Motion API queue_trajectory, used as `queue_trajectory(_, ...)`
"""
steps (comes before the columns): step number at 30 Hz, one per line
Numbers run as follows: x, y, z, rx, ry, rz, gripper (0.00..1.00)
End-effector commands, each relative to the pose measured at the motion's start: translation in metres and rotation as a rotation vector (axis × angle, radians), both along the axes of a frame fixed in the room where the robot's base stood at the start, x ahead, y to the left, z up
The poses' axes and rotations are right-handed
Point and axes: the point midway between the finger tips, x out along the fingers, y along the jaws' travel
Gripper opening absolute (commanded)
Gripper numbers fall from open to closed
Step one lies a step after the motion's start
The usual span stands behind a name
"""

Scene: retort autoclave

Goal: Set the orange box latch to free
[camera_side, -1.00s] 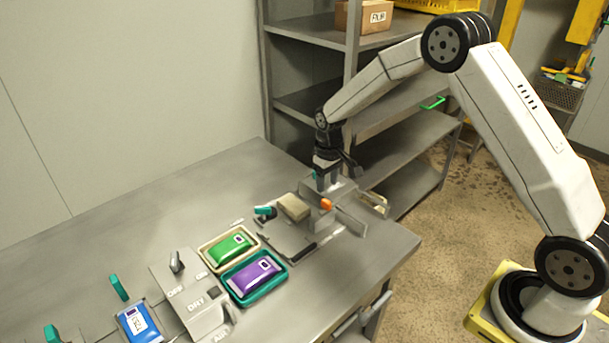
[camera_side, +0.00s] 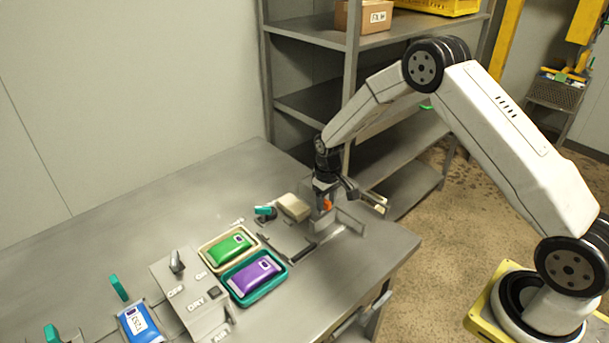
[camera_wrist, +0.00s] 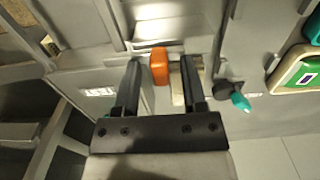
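The orange latch (camera_side: 327,205) is a small block on the grey metal box (camera_side: 349,222) at the right end of the table. My gripper (camera_side: 326,197) points down right at the latch and partly covers it in the side view. In the wrist view the orange latch (camera_wrist: 159,66) shows between the two dark fingers of my gripper (camera_wrist: 160,68). The fingers are apart, with a visible gap on each side of the latch.
A teal-handled knob (camera_side: 265,211) and a beige block (camera_side: 294,207) are just left of the box. Trays with a green pouch (camera_side: 230,245) and a purple pouch (camera_side: 255,276) lie further left. Metal shelving (camera_side: 300,60) stands behind. The table's back left is clear.

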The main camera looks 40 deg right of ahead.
Motion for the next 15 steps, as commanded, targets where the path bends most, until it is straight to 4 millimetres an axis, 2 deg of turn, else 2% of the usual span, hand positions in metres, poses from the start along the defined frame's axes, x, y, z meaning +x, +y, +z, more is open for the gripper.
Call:
queue_trajectory(1, -0.0001, 0.0000, 0.0000, 0.000, 0.000, 0.000, 0.35)
queue_trajectory(4, -0.0001, 0.0000, 0.0001, 0.000, 0.000, 0.000, 0.03)
queue_trajectory(5, -0.0001, 0.0000, 0.0001, 0.000, 0.000, 0.000, 0.00)
queue_trajectory(15, -0.0002, -0.0001, 0.0002, 0.000, 0.001, 0.000, 0.00)
